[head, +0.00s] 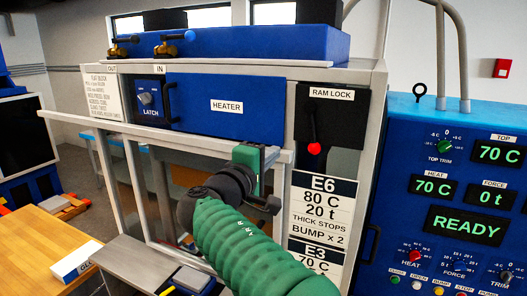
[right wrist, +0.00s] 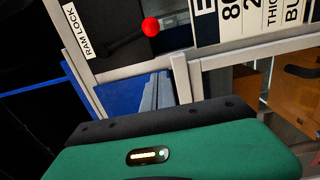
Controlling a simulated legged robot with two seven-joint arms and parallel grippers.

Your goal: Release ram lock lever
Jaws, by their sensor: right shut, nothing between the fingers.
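The ram lock lever (head: 313,130) is a thin dark handle with a red ball knob (head: 314,148). It hangs down on a black panel under the RAM LOCK label (head: 331,94). In the right wrist view the red knob (right wrist: 150,27) is at the top, with the label (right wrist: 77,30) to its left. My right gripper (head: 268,158) is shut and empty, left of the knob in the head view and apart from it. Its fingertips are hard to make out; the green and black gripper body (right wrist: 170,145) fills the bottom of the wrist view. My left gripper is not in view.
A pale horizontal rail (head: 190,138) runs across the machine's front near my right gripper. The blue HEATER drawer (head: 226,118) with its LATCH knob is to the left. A white settings sign (head: 322,212) is below the lever. The blue control panel (head: 465,185) reads READY at right.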

